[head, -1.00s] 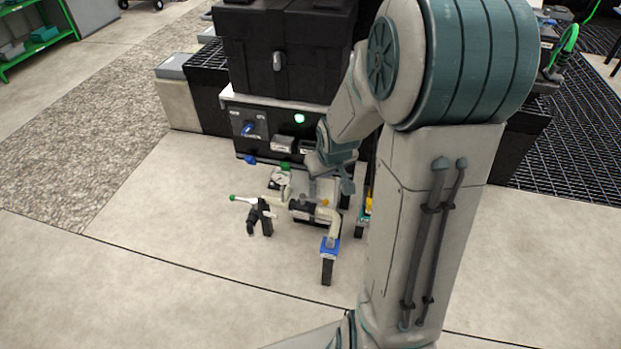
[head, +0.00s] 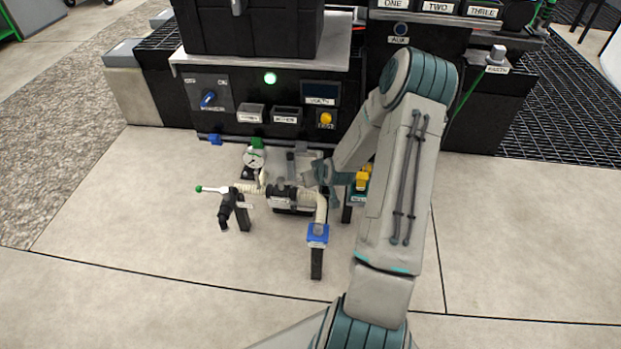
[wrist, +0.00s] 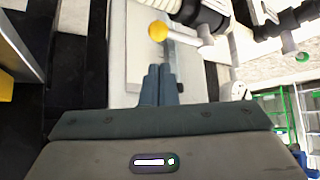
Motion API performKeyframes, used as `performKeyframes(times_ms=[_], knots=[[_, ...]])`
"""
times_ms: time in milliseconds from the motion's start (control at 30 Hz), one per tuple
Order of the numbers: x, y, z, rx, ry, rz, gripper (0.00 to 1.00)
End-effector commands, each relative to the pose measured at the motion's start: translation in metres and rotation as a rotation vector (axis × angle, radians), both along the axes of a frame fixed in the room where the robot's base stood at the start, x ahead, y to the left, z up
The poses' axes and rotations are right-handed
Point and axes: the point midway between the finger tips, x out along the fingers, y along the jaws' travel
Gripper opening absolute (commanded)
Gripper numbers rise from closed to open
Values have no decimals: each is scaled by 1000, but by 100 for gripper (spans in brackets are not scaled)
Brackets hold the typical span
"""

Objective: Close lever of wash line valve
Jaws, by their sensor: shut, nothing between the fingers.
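In the wrist view, a lever with a yellow ball knob (wrist: 158,31) and a pale shaft joins a black pipe fitting at the upper right. My gripper (wrist: 158,68) is shut and empty, with its fingertips a little short of this knob and apart from it in the picture. In the head view my gripper (head: 322,178) is at the right of the manifold's black pipe body (head: 285,195), and the yellow knob cannot be made out. A second lever, white with a green knob (head: 199,189), sticks out left from a black valve on a post. I cannot read which valve is the wash line's.
A gauge (head: 254,158) stands behind the pipes. A blue-topped post (head: 318,234) stands in front, and a yellow part (head: 361,181) is close to my arm on the right. A black control panel (head: 270,105) is behind. The floor in front and left is clear.

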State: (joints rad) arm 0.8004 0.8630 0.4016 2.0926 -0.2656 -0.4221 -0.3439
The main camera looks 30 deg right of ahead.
Motion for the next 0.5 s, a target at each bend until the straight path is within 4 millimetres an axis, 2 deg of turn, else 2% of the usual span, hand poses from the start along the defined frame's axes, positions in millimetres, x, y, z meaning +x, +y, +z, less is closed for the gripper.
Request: performKeyframes(times_ms=[33, 200, 500], knots=[[7, 1, -11, 0, 0, 1, 0], [29, 1, -35, 1, 1, 2, 0], [52, 1, -58, 0, 2, 3, 0]])
